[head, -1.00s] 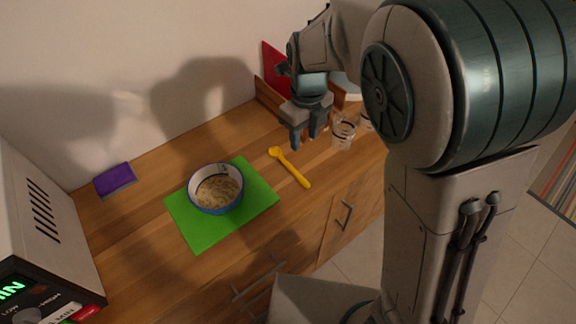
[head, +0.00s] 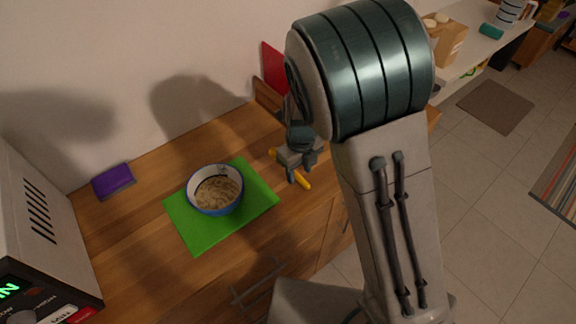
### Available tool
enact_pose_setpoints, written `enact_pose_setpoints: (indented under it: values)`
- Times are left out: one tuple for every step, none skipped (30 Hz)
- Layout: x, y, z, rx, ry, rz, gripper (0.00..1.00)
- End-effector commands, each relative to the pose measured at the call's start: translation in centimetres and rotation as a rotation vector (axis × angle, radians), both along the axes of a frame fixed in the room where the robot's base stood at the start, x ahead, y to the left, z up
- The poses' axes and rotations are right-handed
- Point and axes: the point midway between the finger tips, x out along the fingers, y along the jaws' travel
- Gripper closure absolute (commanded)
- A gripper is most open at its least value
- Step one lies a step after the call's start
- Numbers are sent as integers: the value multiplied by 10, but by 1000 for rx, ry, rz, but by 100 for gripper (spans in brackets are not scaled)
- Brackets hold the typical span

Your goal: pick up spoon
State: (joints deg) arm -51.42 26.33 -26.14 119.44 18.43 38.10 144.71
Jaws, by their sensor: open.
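A yellow spoon (head: 304,184) lies on the wooden counter, to the right of the green mat. Its middle is partly hidden by my gripper (head: 300,177), and both ends show. My gripper is open, pointing down over the spoon with its fingers close to it. I cannot tell whether the fingers touch the spoon or the counter.
A bowl (head: 215,190) of pale food stands on the green mat (head: 200,236). A purple sponge (head: 113,181) lies by the wall. A microwave-like appliance (head: 38,230) stands at the left. A red board (head: 274,68) leans at the back. Counter around the mat is mostly clear.

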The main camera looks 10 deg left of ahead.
Motion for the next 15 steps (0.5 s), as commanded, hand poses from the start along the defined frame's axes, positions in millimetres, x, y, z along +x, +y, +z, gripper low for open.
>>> enact_pose_setpoints:
  values:
    - [0,0,-7,-1,1,-2,58]
    - [0,0,-10,-1,2,-2,58]
    - [0,0,-12,0,1,-1,58]
    - [0,0,-13,0,1,-1,58]
    - [0,0,-13,1,1,-1,58]
    - [0,0,-14,0,0,0,58]
    - [0,0,-14,1,-1,0,58]
    - [0,0,-13,1,-1,0,58]
    - [0,0,-13,1,-1,0,58]
    - [0,0,-13,1,-1,0,58]
    - [0,0,-13,1,-1,0,58]
    - [0,0,-13,1,-1,0,70]
    - [0,0,-13,1,-1,0,78]
    - [0,0,-13,1,-1,0,86]
    - [0,0,-13,1,-1,0,97]
